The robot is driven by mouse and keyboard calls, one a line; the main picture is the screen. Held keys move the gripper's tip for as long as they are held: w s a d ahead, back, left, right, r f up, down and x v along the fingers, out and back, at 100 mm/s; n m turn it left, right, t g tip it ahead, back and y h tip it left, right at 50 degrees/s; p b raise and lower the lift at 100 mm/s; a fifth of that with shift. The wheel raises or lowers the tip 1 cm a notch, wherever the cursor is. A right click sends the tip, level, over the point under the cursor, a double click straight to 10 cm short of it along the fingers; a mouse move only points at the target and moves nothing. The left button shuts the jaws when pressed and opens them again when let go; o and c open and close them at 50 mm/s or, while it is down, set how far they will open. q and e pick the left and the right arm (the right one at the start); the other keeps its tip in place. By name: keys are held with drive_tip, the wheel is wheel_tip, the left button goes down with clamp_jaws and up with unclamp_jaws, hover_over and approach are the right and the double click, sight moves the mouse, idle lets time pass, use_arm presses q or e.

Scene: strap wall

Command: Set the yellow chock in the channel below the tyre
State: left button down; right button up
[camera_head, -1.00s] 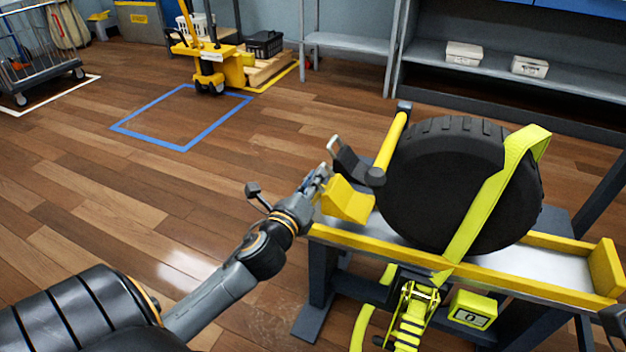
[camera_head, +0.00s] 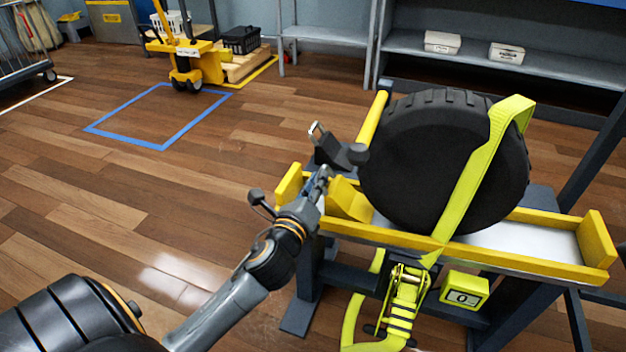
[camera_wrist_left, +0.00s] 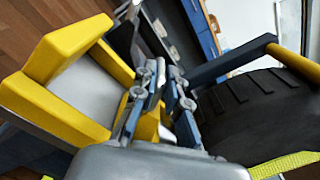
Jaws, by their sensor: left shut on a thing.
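The yellow chock (camera_head: 348,199) is a wedge at the left end of the channel, just left of the tyre (camera_head: 425,165). My left gripper (camera_head: 324,182) is shut on it. The channel (camera_head: 540,242) has a pale metal bed, yellow side rails and a yellow end stop at each end. The chock appears between the left end stop and the tyre; I cannot tell if it touches the bed. In the left wrist view, part of the chock (camera_wrist_left: 148,124) shows behind the fingers, with the tyre (camera_wrist_left: 255,112) to the right. My right gripper is not in view.
A lime strap (camera_head: 468,185) runs over the tyre to a ratchet (camera_head: 405,300) on the front. A yellow box with a display (camera_head: 464,290) sits beside it. A yellow-padded bar (camera_head: 373,119) stands close behind the chock.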

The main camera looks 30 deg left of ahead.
use_arm(q)
drive_tip(key=c, duration=1.3)
unclamp_jaws()
drive_tip(key=shift+f, duration=0.1)
drive_tip(key=shift+s, duration=0.1)
drive_tip(key=v, duration=1.2)
